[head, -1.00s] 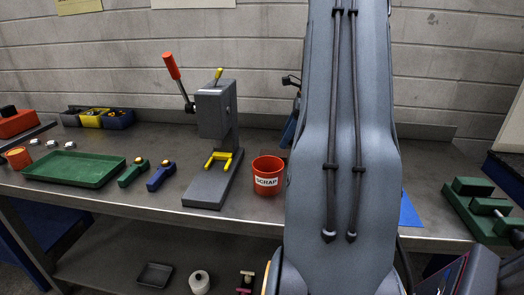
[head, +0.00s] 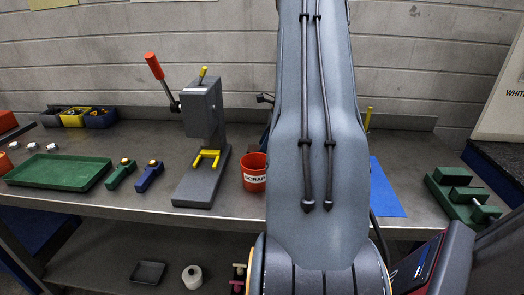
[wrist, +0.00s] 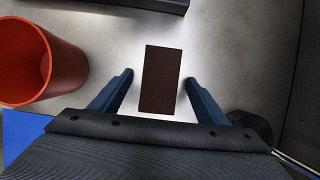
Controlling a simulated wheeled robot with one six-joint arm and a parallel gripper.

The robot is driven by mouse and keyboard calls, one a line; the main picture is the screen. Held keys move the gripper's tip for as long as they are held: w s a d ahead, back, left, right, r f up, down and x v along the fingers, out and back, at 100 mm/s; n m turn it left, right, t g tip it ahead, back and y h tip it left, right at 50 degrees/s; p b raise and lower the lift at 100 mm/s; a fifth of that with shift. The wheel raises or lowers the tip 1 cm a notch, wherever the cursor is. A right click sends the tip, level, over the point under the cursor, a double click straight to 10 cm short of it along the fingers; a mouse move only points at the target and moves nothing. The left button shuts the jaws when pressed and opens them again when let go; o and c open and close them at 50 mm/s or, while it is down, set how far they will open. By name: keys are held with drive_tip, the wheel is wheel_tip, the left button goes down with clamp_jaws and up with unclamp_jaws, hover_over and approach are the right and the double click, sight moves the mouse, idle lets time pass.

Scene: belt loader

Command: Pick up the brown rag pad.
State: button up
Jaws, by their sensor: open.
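The brown rag pad (wrist: 162,80) lies flat on the grey metal bench in the wrist view, a dark brown rectangle with its long side running away from my gripper. My gripper (wrist: 159,78) is open and empty. Its two blue fingers appear on either side of the pad, with a gap on each side. I cannot tell how high the fingertips are above the bench. In the head view my arm covers the middle of the bench, and neither the pad nor my gripper shows there.
The red scrap bin (head: 254,172) stands on the bench, close left of my gripper in the wrist view (wrist: 42,62). A grey press (head: 203,130) stands left of it. A blue mat (head: 385,190) and green blocks (head: 466,194) are to the right.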

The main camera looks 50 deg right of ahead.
drive_tip(key=c, duration=1.1)
drive_tip(key=shift+c, duration=0.2)
wheel_tip(320, 180, up, 10)
drive_tip(key=b, duration=0.2)
drive_tip(key=shift+b, duration=0.4)
drive_tip(key=shift+o, duration=1.1)
drive_tip(key=shift+c, duration=0.6)
